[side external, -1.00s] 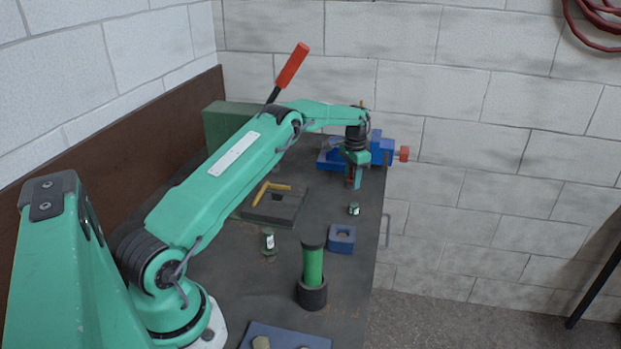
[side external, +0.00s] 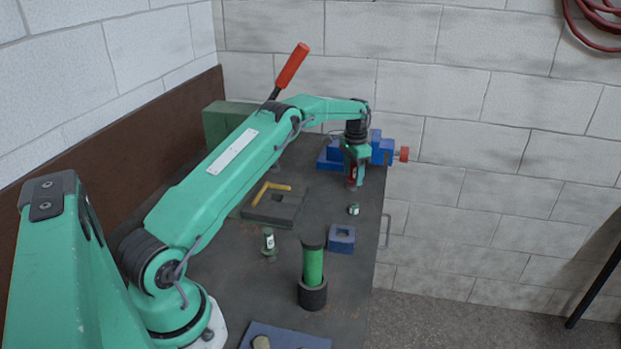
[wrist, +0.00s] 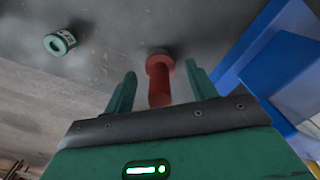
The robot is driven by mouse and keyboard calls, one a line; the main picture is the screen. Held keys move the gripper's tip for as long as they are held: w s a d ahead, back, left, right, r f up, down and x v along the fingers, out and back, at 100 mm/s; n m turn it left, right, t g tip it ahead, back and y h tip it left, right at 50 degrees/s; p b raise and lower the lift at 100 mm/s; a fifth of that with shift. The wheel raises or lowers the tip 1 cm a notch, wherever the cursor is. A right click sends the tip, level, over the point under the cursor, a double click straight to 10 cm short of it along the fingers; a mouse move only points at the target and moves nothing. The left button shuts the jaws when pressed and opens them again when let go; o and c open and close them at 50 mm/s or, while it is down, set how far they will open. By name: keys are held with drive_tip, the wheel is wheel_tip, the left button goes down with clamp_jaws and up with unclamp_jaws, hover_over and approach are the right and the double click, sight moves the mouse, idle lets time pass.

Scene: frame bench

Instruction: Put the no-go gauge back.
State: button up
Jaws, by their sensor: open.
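The red gauge (wrist: 159,80), which I take as the no-go gauge, is between the two fingers of my gripper (wrist: 160,88) in the wrist view. A gap shows on each side of it, so my gripper is open around it. In the side view the red gauge (side external: 352,172) shows partly behind the fingers of my gripper (side external: 354,180), low over the far right of the bench. Its lower end is hard to make out. A green gauge (side external: 313,266) stands upright in a dark round holder (side external: 312,294) near the front.
A blue vise (side external: 382,152) stands just behind my gripper. A small green ring (side external: 353,209) lies in front of it. A blue holed block (side external: 341,238), a green labelled piece (side external: 268,243) and a dark block (side external: 275,205) with a yellow angle (side external: 272,187) stand nearer.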

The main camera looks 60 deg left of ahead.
drive_tip(key=shift+r, duration=1)
